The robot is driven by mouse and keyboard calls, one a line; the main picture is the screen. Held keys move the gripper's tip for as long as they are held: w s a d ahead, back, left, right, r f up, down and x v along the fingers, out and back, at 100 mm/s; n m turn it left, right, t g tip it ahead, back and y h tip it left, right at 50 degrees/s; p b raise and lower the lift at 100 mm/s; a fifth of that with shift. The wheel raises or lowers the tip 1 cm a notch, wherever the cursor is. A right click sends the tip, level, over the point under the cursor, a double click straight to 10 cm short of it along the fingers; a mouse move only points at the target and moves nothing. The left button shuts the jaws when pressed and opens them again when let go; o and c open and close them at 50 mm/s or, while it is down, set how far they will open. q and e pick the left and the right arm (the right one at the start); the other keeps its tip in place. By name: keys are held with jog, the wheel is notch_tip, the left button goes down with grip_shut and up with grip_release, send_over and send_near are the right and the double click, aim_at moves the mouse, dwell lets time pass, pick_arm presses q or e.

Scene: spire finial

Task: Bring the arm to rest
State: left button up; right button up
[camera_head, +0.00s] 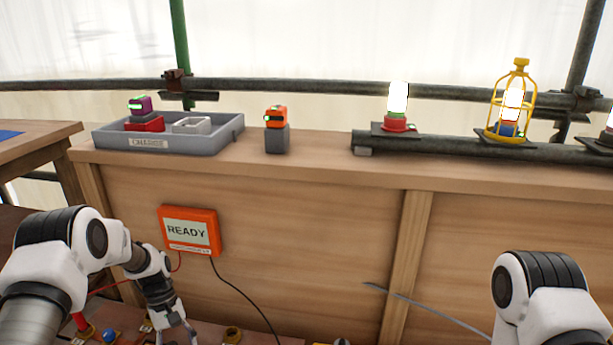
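My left arm comes in from the left and bends down in front of the wooden bench. My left gripper (177,334) points down at the bottom edge of the picture, low in front of the bench. Its fingertips are small and partly cut off, so I cannot tell whether it is open or shut. I see nothing clearly held in it. My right arm (545,290) shows only as a white and black joint at the lower right. My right gripper is out of the picture.
A grey charge tray (215,144) and an orange-topped battery (277,128) stand on the bench (300,166). Lit lamps (397,105) stand on a dark rail at the right, one in a yellow cage (513,90). An orange READY box (190,230) hangs on the bench front with cables.

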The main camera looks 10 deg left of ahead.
pick_arm(q)
jog(key=s+d+f, duration=0.2)
jog(key=s, duration=0.2)
jog(key=s+d+f+m+g, duration=0.1)
jog(key=s+d+f, duration=0.1)
jog(key=s, duration=0.1)
jog(key=s+d+f+g, duration=0.1)
jog(key=s+d+f, duration=0.1)
jog(key=s, duration=0.2)
jog(key=shift+s+f+y, duration=0.25)
jog(key=shift+s+y, duration=0.1)
jog(key=shift+y, duration=0.05)
jog(key=s+d+f+m+t+y, duration=0.1)
jog(key=s+d+m+t, duration=0.15)
jog(key=s, duration=0.75)
jog(key=s+d+f+m+t+y, duration=0.15)
jog(key=s+m, duration=0.25)
jog(key=s, duration=0.7)
jog(key=w+r+t+p, duration=0.1)
jog(key=w+r+p, duration=0.1)
jog(key=r+p, duration=1.3)
jog(key=w+r+t+p, duration=0.1)
jog(key=w+r+p, duration=0.1)
jog(key=r+p, duration=1.3)
jog(key=shift+r+m+p, duration=0.4)
jog(key=shift+m+p, duration=0.05)
jog(key=shift+p, duration=0.05)
jog(key=shift+a, duration=0.1)
